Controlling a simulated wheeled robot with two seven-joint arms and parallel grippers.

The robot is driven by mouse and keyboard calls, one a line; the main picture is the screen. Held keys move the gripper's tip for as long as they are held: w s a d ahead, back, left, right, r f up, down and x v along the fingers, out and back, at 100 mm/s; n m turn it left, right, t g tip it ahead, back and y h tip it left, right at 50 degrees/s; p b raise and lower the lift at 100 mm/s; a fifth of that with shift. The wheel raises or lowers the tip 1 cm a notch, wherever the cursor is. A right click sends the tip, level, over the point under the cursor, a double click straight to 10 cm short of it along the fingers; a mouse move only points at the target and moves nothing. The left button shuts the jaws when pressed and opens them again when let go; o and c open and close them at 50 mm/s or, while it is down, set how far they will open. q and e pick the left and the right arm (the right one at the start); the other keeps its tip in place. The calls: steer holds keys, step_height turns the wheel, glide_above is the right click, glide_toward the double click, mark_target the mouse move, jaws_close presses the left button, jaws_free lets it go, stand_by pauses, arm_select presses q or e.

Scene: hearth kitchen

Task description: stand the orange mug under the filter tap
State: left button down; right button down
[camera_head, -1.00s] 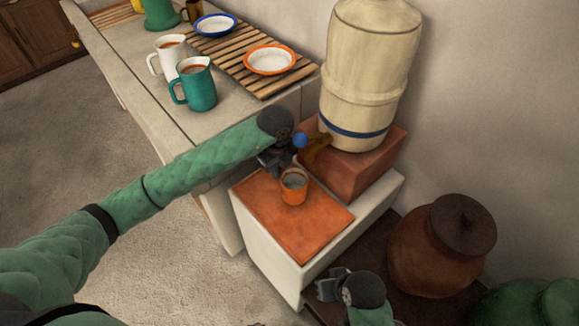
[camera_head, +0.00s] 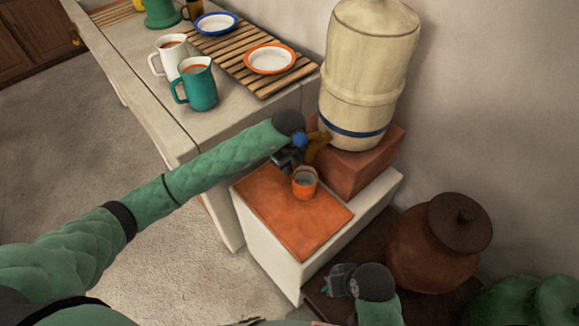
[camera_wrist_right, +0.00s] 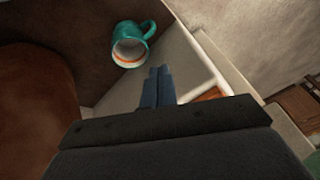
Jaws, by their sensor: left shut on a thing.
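The orange mug (camera_head: 305,189) is upright over the orange-tiled top of the low white stand (camera_head: 284,226). Its grey-blue inside shows. My left gripper (camera_head: 291,163) is shut on it from the far left side; the fingers are partly hidden. The filter tap (camera_head: 317,147), brown with a blue knob (camera_head: 299,139), sticks out of the cream filter (camera_head: 357,105) just above and behind the mug. I cannot tell whether the mug's base touches the tiles. My right gripper (camera_head: 331,285) is low beside the stand's front right; in the right wrist view its fingers (camera_wrist_right: 157,85) are together and empty.
The filter stands on a brick-red block (camera_head: 362,172). A brown lidded jar (camera_head: 432,250) stands to the right. White (camera_head: 168,57) and teal (camera_head: 197,92) jugs, plates and a slatted rack (camera_head: 232,52) are on the counter. A teal mug (camera_wrist_right: 130,45) shows in the right wrist view.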

arm_select(q)
steer(key=shift+f, duration=0.15)
steer(key=c, duration=1.5)
jaws_free()
arm_select(e)
steer(key=shift+w+a, duration=0.15)
steer(key=shift+a, duration=0.1)
